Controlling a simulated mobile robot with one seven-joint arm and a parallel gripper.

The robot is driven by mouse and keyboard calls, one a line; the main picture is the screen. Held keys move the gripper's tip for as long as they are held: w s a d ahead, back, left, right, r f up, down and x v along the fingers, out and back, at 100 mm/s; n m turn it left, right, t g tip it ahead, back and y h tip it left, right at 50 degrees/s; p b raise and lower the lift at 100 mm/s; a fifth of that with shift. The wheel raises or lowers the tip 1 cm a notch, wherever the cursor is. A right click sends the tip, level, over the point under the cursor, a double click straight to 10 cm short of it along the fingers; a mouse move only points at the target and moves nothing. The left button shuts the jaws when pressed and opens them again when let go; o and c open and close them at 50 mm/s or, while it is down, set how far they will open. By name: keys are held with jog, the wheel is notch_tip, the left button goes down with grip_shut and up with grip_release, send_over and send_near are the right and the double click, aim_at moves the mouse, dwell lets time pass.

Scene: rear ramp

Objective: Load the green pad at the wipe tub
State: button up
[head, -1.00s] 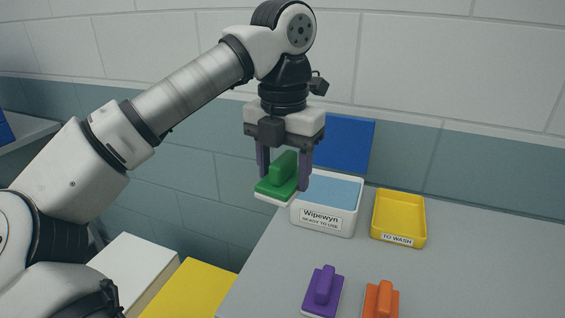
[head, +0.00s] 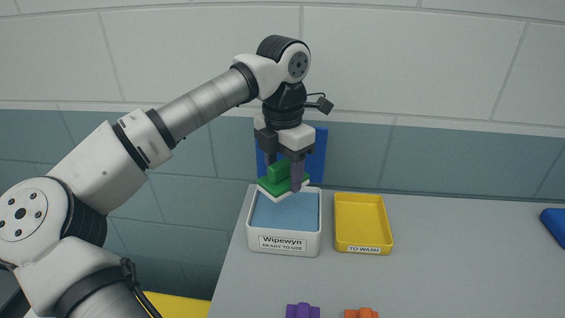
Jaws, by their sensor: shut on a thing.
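My gripper (head: 284,178) is shut on the green pad (head: 279,172), which has a white underside and a raised grip block. The fingers hide part of the block. The pad is over the back part of the wipe tub (head: 283,244), a white open box labelled "Wipewyn ready to use" with a light blue surface inside. I cannot tell whether the pad touches the tub's back rim or hangs just above it.
A yellow "To wash" tray (head: 362,225) stands empty right of the tub. A purple pad (head: 302,311) and an orange pad (head: 361,313) show at the bottom edge. A blue panel (head: 318,158) is behind the tub.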

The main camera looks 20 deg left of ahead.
jog(key=shift+w+d+f+m, duration=0.1)
jog(key=shift+w+f+m, duration=0.2)
jog(key=shift+w, duration=0.3)
jog(key=b, duration=0.4)
send_over(286, 210)
jog(key=shift+w+f, duration=0.1)
jog(key=shift+f, duration=2.8)
jog(key=shift+f+b, duration=0.45)
jog(key=shift+f, duration=0.15)
jog(key=shift+r, duration=0.1)
jog(key=shift+r+p, duration=2.25)
jog(key=shift+r, duration=1.25)
jog(key=shift+f, duration=0.1)
